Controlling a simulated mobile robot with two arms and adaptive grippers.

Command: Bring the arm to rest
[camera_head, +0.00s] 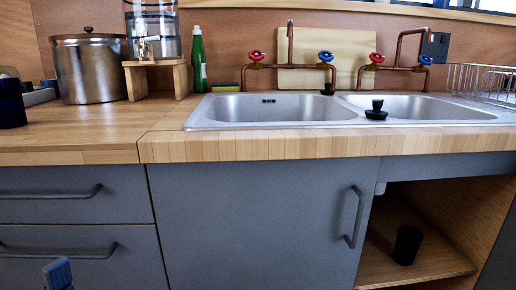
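At the bottom left edge, a small blue-grey ridged part pokes up in front of the drawers. It may be the tip of my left gripper (58,275), but too little of it shows to be sure or to tell whether it is open or shut. No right gripper or arm shows. The grey cabinet door (250,225) with its bar handle is closed, and so are the two drawers (70,196) to its left.
A wooden counter (95,132) carries a double steel sink (225,118), a metal pot (90,70), a green bottle (198,60), a glass dispenser (153,32) on a wooden stand and a wire rack (482,80). A black cup (407,245) stands in the open shelf at lower right.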

